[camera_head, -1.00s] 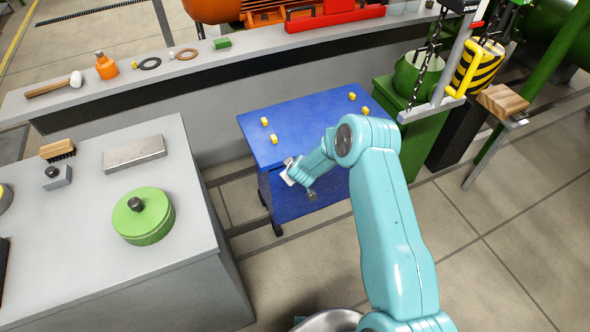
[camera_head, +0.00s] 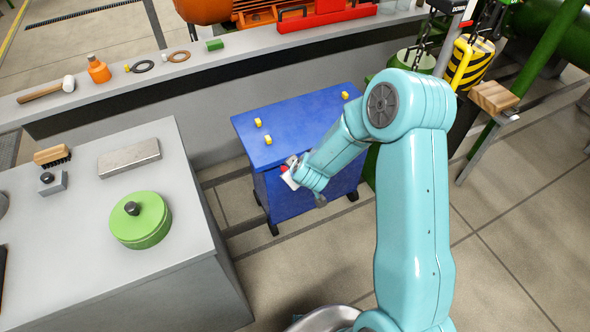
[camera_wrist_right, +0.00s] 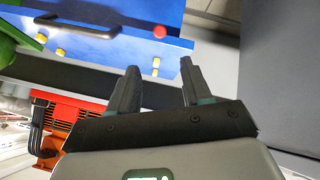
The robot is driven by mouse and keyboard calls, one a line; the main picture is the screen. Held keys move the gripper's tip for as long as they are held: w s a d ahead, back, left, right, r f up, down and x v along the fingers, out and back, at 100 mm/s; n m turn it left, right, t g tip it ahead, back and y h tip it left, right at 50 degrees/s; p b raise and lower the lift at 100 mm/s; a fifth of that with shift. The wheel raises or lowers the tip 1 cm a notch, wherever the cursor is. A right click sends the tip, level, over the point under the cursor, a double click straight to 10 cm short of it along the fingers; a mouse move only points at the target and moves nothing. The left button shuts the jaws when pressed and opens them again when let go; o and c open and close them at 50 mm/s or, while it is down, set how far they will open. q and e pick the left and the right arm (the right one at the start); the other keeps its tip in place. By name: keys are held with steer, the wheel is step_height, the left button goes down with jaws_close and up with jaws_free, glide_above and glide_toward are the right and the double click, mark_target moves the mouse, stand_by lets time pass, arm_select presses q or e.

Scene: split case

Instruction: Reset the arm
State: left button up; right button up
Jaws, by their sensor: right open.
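My right arm (camera_head: 412,200) is teal and reaches from the bottom right over the floor, bent at the elbow. Its gripper (camera_head: 291,172) is small in the head view, in front of the near upper edge of the blue cabinet (camera_head: 300,115). In the right wrist view the two dark fingers of the gripper (camera_wrist_right: 158,88) stand apart with nothing between them. Beyond them the cabinet (camera_wrist_right: 105,45) shows a dark handle, yellow knobs and a red knob (camera_wrist_right: 159,31). My left gripper is not in view.
A grey workbench (camera_head: 75,225) at the left holds a green lidded pot (camera_head: 140,220), a metal block (camera_head: 129,158) and a brush (camera_head: 52,155). A long ledge (camera_head: 105,100) runs behind. A yellow-black hook block (camera_head: 470,62) hangs at the right. Floor is open at the lower right.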

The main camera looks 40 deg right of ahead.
stand_by(0.3)
steer(key=s+a+f+n+g+y, duration=0.1)
steer(key=s+a+f+y, duration=0.1)
steer(key=s+a+f, duration=0.3)
steer(key=a+f+n+g+y, duration=0.1)
steer(key=a+f+n, duration=0.1)
steer(key=a, duration=0.5)
steer(key=s+a+f+m+g+y, duration=0.2)
steer(key=s+a+m, duration=0.1)
steer(key=s+a, duration=0.3)
steer(key=s+a+f+m+g+y, duration=0.2)
steer(key=s+a, duration=0.4)
steer(key=s, duration=0.5)
steer(key=shift+a+f+m+g+p, duration=0.2)
steer(key=shift+m+g+p, duration=0.2)
steer(key=shift+m+g, duration=0.15)
steer(key=shift+d, duration=0.1)
